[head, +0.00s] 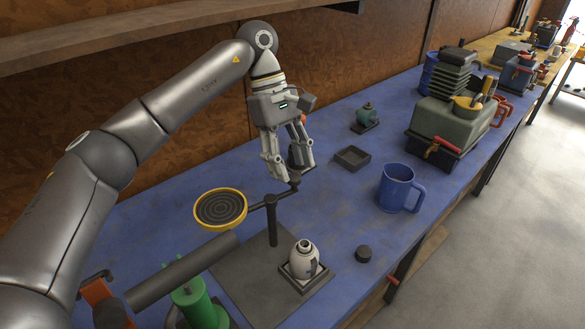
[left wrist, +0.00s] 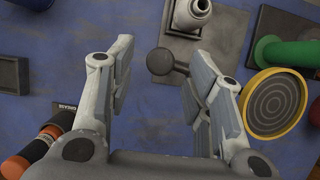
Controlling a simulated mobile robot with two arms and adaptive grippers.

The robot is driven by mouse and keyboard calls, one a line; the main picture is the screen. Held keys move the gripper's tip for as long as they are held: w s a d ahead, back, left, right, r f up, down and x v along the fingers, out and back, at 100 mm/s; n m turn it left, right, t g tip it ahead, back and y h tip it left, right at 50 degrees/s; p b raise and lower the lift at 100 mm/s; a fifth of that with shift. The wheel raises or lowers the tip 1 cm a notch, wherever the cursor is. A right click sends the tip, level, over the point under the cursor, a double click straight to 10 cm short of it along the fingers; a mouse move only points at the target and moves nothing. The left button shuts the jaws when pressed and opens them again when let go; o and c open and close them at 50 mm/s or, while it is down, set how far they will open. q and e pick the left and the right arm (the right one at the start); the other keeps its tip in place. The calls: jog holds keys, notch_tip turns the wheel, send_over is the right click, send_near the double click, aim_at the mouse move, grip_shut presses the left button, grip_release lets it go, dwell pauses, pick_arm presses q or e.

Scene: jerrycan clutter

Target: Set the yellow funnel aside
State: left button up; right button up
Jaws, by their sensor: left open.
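A small yellow funnel-like piece (head: 467,104) sits on top of the grey-green jerrycan (head: 447,118) at the right. A second yellow-rimmed round piece with dark concentric rings (head: 220,208) is beside the black stand (head: 272,222); it also shows at the right of the left wrist view (left wrist: 275,103). I cannot tell for sure which is the funnel. My left gripper (head: 290,172) is open above the table beside the stand, apart from both yellow pieces. In the left wrist view its fingers (left wrist: 160,75) are spread with nothing held between them. My right gripper is not in view.
A green cylinder (head: 200,308) is at the front. An orange-and-black container (left wrist: 38,147) lies near the gripper. Bare table shows between mug and jerrycan.

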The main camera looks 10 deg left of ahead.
pick_arm(q)
jog(key=v, duration=0.9)
jog(key=shift+r, duration=0.45)
